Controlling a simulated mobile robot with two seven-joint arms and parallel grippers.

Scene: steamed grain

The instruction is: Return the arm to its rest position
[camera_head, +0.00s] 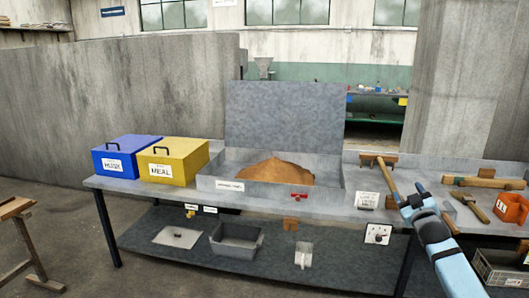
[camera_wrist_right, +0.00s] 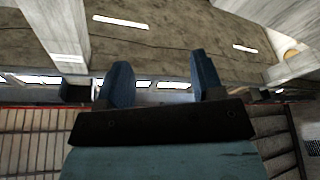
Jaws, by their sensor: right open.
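My right gripper (camera_head: 416,197) is at the right of the head view, in front of the workbench. Its arm comes up from the lower right. In the right wrist view my right gripper (camera_wrist_right: 158,82) has its two blue fingers apart with nothing between them. That view looks toward the building's far walls and ceiling, with no bench object in the jaws. In the head view a long wooden handle (camera_head: 389,182) leans just left of the gripper; I cannot tell whether they touch. My left gripper is not in view.
The workbench (camera_head: 345,207) holds a blue HUSK box (camera_head: 113,164), a yellow MEAL box (camera_head: 187,154) and a tray (camera_head: 205,184) with a brown grain heap (camera_head: 272,171). Open floor (camera_head: 160,280) is in front.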

